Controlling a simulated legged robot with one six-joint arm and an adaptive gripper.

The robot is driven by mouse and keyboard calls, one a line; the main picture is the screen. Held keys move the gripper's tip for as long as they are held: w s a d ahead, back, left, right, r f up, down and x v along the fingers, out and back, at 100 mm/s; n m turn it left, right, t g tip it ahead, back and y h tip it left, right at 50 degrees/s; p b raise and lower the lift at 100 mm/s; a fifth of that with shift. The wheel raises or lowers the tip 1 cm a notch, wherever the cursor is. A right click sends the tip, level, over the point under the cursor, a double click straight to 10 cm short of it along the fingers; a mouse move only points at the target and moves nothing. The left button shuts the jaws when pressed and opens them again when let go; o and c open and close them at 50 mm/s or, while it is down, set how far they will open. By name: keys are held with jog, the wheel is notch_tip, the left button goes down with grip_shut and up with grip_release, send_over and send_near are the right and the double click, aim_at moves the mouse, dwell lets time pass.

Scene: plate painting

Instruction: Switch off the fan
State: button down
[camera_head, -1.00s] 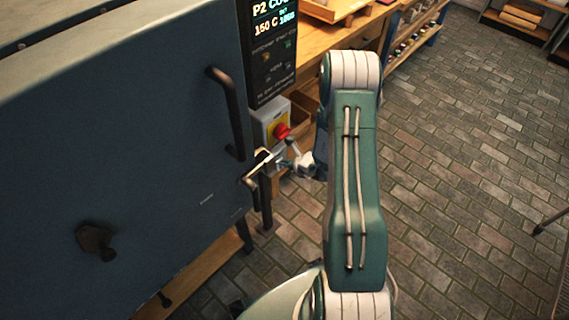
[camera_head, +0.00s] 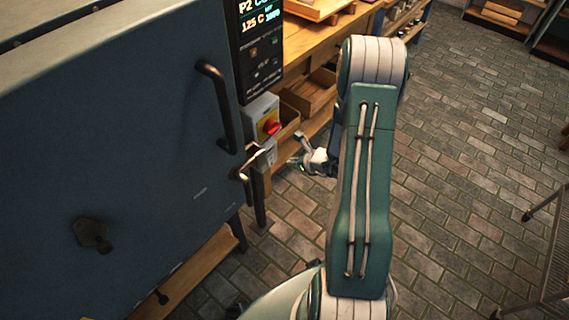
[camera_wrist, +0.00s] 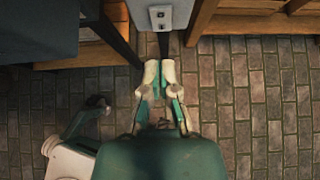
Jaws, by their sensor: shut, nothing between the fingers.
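No fan is visible in these views. A grey switch box (camera_head: 258,110) with a yellow plate and a red knob (camera_head: 271,127) is mounted beside the large dark cabinet. A smaller grey box (camera_head: 266,153) sits below it. In the wrist view, a grey box with small dark fittings (camera_wrist: 161,14) is at the top, beyond my fingertips. My gripper (camera_head: 296,161) is right of the lower box and below the red knob, apparently apart from both. In the wrist view, my gripper (camera_wrist: 160,70) has its pale fingertips together, with nothing between them.
The dark cabinet (camera_head: 130,150) with a long handle (camera_head: 222,105) fills the left. A lit display panel (camera_head: 262,40) is above the switch box. Wooden shelving (camera_head: 318,85) stands behind. Open brick floor (camera_head: 460,150) lies to the right, with a metal-legged object (camera_head: 545,250) at the edge.

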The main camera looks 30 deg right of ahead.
jog(key=s+r, duration=0.2)
jog(key=r, duration=0.1)
jog(key=shift+s+d+r, duration=0.25)
jog(key=shift+d, duration=0.1)
jog(key=shift+d, duration=0.2)
